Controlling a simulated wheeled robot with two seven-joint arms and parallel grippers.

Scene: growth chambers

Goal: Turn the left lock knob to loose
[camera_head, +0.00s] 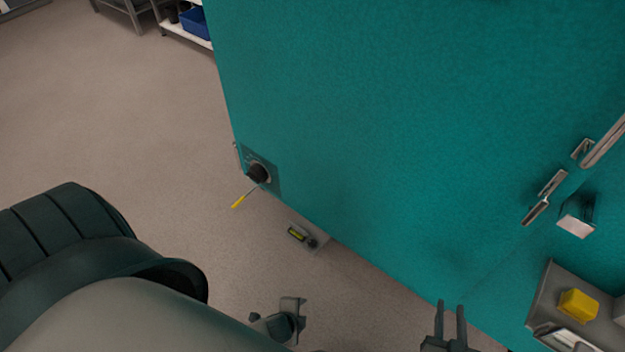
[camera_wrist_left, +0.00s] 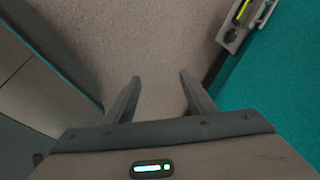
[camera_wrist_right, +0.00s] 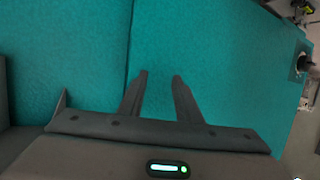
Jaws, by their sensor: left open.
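A black round knob (camera_head: 257,173) sits on a teal plate at the lower left of the teal chamber (camera_head: 400,130), with a thin yellow-tipped pointer beside it. Below it, a small grey bracket carries a yellow strip and a small dark knob (camera_head: 312,243). The bracket's dark knob also shows at the top right of the left wrist view (camera_wrist_left: 230,36). I cannot tell which is the left lock knob. My left gripper (camera_wrist_left: 160,78) is open and empty over the floor, apart from both knobs. My right gripper (camera_wrist_right: 161,75) is open and empty before the teal panel.
Metal handles (camera_head: 545,198) and a grey tray with a yellow block (camera_head: 578,305) are at the chamber's right. A shelf with a blue bin (camera_head: 196,23) stands far back. The floor (camera_head: 130,110) left of the chamber is clear.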

